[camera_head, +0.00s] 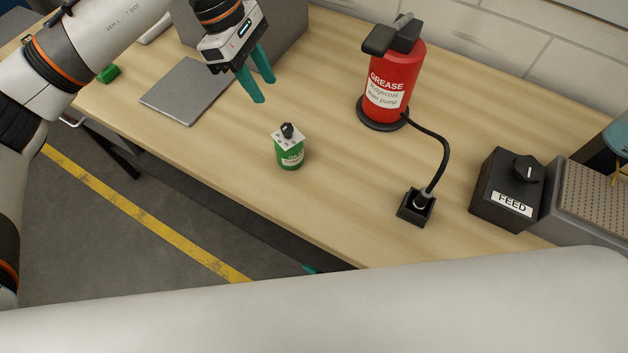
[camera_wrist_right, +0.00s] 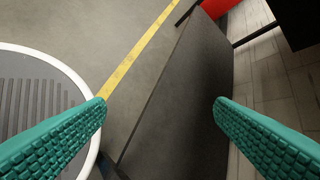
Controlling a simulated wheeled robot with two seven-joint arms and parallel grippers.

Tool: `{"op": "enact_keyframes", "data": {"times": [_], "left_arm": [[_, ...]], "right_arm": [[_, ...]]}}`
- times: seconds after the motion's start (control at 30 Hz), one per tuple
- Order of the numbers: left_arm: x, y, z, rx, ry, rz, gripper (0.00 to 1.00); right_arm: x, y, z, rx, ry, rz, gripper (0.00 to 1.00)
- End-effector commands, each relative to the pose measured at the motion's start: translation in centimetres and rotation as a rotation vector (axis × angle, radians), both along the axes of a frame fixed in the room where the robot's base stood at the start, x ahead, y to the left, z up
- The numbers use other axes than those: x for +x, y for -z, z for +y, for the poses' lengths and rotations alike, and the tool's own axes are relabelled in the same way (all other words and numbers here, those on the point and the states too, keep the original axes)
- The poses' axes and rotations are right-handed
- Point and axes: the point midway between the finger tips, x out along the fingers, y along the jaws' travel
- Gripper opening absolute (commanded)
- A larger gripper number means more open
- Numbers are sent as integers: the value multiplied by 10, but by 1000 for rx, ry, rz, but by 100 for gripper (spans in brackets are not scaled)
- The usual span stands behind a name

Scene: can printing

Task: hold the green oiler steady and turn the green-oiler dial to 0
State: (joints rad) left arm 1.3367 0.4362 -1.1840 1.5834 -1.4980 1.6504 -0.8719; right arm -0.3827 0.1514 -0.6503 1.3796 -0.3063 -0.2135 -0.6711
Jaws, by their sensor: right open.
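The green oiler (camera_head: 290,156) stands upright on the wooden table, a small green can with a white label. On its top is a white dial plate with a black dial knob (camera_head: 288,130); its setting is too small to read. My left gripper (camera_head: 262,91) hangs above the table, up and to the left of the oiler, with its teal fingers apart and nothing between them. My right gripper (camera_wrist_right: 160,108) shows in the right wrist view with its fingers wide apart and empty, over the floor away from the oiler. In the head view it is almost wholly hidden by a pale arm link of mine.
A red grease pump (camera_head: 389,89) with a black hose to a socket (camera_head: 416,205) stands right of the oiler. A FEED box (camera_head: 506,190) with a knob is farther right. A grey plate (camera_head: 187,91) lies left. The table around the oiler is clear.

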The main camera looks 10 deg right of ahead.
Motion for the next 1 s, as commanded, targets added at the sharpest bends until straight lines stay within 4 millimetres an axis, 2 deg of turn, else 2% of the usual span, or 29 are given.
{"op": "enact_keyframes", "data": {"times": [0.03,0.1,0.17,0.3,0.37,0.4,0.47,0.5,0.6,0.8,0.9,1.0], "left_arm": [[0,0,0,0,0,0,36],[0,0,0,0,0,0,36],[0,0,0,0,0,0,36],[0,0,0,-1,0,0,36],[0,0,0,-1,0,0,36],[0,0,0,-1,0,0,36],[0,0,0,-1,0,0,36],[0,0,0,-1,0,0,36],[0,0,0,-1,0,0,36],[0,0,0,-1,0,0,36],[0,0,0,-1,0,0,36],[0,0,0,-1,0,0,36]], "right_arm": [[8,-26,19,31,-33,-60,77],[16,-61,41,68,-76,-139,77],[21,-91,59,101,-108,-206,77],[29,-168,93,184,-161,-358,77],[35,-202,100,242,-148,-410,77],[42,-226,100,299,-113,-432,77],[58,-256,90,419,-13,-432,77],[71,-271,78,511,73,-411,77],[99,-291,44,723,271,-344,77],[128,-301,-10,1002,519,-248,77],[133,-302,-24,1071,575,-225,77],[139,-302,-28,1101,598,-216,77]]}}
